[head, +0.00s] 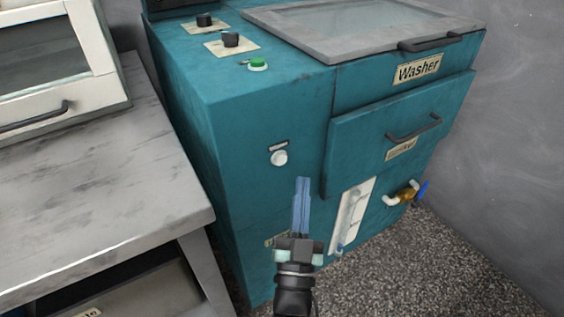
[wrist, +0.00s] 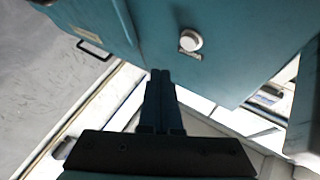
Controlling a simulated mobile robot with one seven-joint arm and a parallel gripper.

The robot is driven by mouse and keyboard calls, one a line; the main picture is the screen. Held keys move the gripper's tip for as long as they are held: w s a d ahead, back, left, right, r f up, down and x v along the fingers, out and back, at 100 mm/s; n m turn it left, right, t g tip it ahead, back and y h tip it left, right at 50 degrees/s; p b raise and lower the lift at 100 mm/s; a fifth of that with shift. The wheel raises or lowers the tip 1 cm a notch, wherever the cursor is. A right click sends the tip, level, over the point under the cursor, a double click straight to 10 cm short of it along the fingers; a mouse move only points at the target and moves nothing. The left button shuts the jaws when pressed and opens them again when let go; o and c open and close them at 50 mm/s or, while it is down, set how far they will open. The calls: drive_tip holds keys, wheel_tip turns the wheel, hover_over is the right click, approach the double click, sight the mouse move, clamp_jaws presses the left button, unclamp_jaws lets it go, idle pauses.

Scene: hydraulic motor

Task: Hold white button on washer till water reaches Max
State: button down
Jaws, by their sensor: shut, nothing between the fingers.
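The teal washer (head: 255,115) fills the middle of the head view, with a "Washer" label on its lid edge. The white button (head: 279,158) is on its front face, below a small dark label. It also shows in the wrist view (wrist: 190,40), where its label looks inverted. A pale vertical level gauge (head: 352,215) is on the lower front; I cannot read its marks or water level. My gripper (head: 302,182) is shut and empty. In the head view its fingertips appear below and right of the button, and in the wrist view they appear apart from it.
A green button (head: 258,64) and two black knobs (head: 231,40) are on the washer's top. A drawer with a handle (head: 415,128) is right of the button. A blue-handled valve (head: 421,191) sticks out lower right. A grey table (head: 90,190) stands at left.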

sight(281, 160)
drive_tip(key=shift+w+a+b, duration=0.3)
drive_tip(key=shift+w+a, duration=0.3)
drive_tip(key=shift+w, duration=0.2)
drive_tip(key=shift+w+a+b, duration=0.25)
drive_tip(key=shift+w+a, duration=0.3)
drive_tip(key=shift+w, duration=0.25)
idle(0.9)
drive_tip(key=shift+w+a, duration=0.25)
drive_tip(key=shift+w, duration=0.1)
drive_tip(key=shift+w+a+b, duration=0.25)
drive_tip(key=shift+w+b, duration=0.05)
drive_tip(key=shift+b, duration=0.05)
idle(4.8)
